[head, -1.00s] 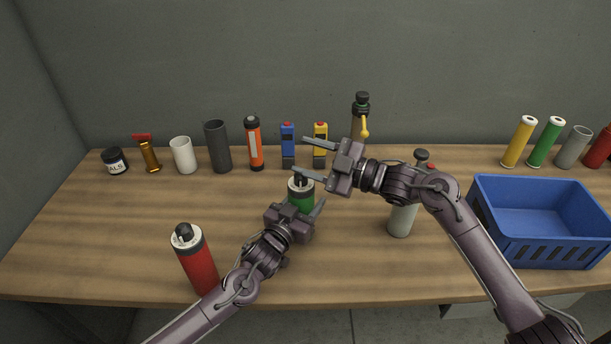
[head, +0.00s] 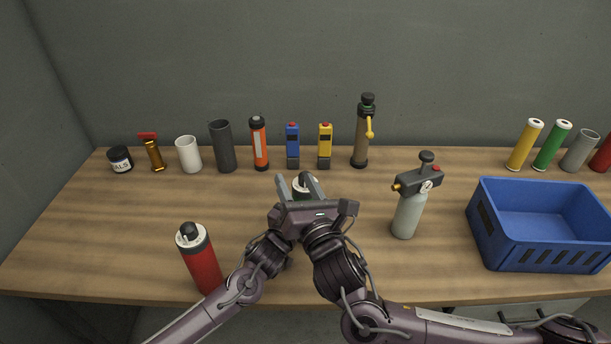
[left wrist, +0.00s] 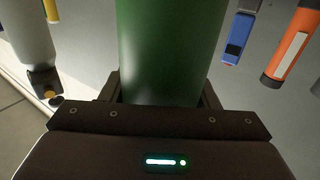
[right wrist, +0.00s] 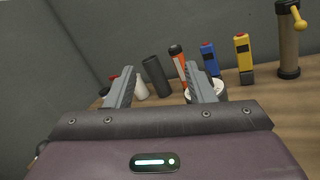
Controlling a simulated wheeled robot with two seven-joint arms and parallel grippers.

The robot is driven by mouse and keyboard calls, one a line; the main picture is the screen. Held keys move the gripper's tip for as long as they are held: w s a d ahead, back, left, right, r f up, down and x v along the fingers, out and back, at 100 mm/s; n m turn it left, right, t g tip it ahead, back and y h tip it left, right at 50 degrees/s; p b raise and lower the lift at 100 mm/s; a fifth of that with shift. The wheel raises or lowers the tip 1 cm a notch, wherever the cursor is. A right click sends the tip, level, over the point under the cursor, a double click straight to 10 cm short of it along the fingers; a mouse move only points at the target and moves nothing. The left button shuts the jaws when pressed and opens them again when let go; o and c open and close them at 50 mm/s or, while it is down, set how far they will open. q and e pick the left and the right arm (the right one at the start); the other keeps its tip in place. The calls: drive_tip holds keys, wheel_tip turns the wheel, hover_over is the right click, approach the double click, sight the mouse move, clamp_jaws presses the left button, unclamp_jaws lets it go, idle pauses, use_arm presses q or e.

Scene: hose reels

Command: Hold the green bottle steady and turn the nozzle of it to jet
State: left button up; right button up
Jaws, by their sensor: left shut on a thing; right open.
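The green bottle (left wrist: 170,50) fills the middle of the left wrist view, between the fingers of my left gripper (left wrist: 158,98), which is shut on it. In the right wrist view the white collar (right wrist: 219,90) shows partly behind the right-hand finger. The nozzle's setting cannot be read.
A red bottle (head: 201,265) stands at the front left, and a grey bottle with a gauge (head: 407,212) to the right. A blue crate (head: 538,250) sits at the right. Several tubes and tools, including an orange canister (head: 258,145), line the back.

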drive_tip(key=s+d+f+n+h, duration=0.2)
drive_tip(key=s+d+f+h, duration=0.1)
drive_tip(key=s+d+f, duration=0.1)
drive_tip(key=shift+g, duration=0.3)
drive_tip(key=x, duration=1.1)
drive_tip(key=shift+w, duration=0.35)
drive_tip(key=c, duration=1)
drive_tip(key=shift+o, duration=0.2)
